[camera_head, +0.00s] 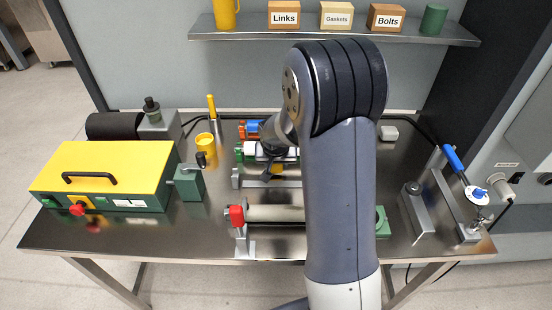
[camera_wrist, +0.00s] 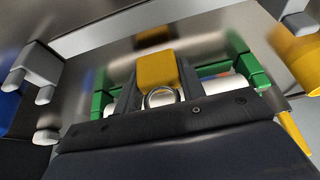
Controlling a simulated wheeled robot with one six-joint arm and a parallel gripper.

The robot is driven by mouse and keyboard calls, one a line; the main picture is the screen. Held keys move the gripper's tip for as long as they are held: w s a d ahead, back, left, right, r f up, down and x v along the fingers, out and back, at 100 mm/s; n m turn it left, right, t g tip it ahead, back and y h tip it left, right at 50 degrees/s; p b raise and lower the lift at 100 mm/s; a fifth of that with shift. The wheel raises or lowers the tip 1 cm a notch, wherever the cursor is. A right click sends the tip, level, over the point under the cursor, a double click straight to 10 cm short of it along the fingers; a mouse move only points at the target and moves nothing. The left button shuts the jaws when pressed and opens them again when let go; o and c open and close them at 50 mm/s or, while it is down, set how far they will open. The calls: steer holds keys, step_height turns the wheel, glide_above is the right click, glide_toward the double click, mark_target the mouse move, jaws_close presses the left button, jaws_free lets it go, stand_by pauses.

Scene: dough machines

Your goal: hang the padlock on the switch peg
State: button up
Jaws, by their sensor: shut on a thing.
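My gripper (camera_head: 277,168) is in the middle of the bench, partly hidden by my own arm. In the wrist view its two dark fingers (camera_wrist: 158,88) are shut on the yellow padlock (camera_wrist: 157,70). The padlock's round metal shackle faces the wrist camera. In the head view only a small yellow part of the padlock (camera_head: 278,169) shows below the gripper. A green box (camera_head: 189,184) with a small grey projecting part stands at the right end of the yellow-and-green machine (camera_head: 105,172). I cannot tell for sure whether that part is the switch peg. The padlock is apart from it.
Roller stands with a white roller (camera_head: 265,150) and a beige roller (camera_head: 275,213) lie under and around my arm. A yellow mug (camera_head: 206,146) stands to their left. A blue-handled lever device (camera_head: 453,160) stands at the right. A shelf (camera_head: 330,36) with labelled boxes hangs behind.

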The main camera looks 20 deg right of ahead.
steer(key=shift+w+d+f+p, duration=0.2)
steer(key=shift+w+f+p, duration=0.05)
steer(key=shift+w, duration=0.3)
steer(key=shift+w+d+f+p, duration=0.15)
steer(key=shift+w+f+p, duration=0.05)
steer(key=shift+w, duration=0.35)
steer(key=shift+f, duration=0.1)
steer(key=shift+f, duration=0.1)
steer(key=shift+f, duration=0.1)
steer(key=o, duration=1)
steer(key=shift+o, duration=0.2)
steer(key=shift+r, duration=0.35)
steer(key=v, duration=1.1)
steer(key=shift+r+b, duration=0.35)
steer(key=shift+b, duration=0.1)
steer(key=shift+s, duration=0.1)
